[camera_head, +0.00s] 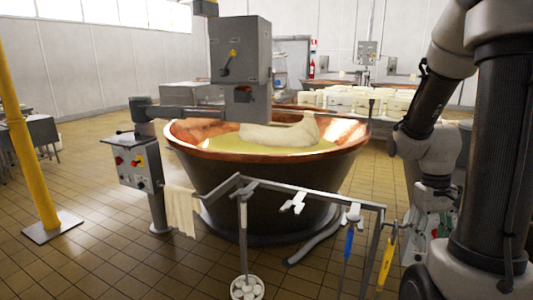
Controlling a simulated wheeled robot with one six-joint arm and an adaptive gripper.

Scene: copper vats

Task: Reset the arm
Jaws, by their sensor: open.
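My arm (430,112) is at the right side of the view, bent, with its links hanging down beside my dark column (497,150). Its lower part is partly hidden by the column. I cannot make out the fingers of my gripper. The task names no other object.
A copper vat (205,160) of yellowish liquid with a pale mass stands in the middle. Before it is a metal rail (300,188) with hanging tools, including a blue-handled one (349,240). A control box (138,165) and yellow post (22,150) are left. Tiled floor lies open front left.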

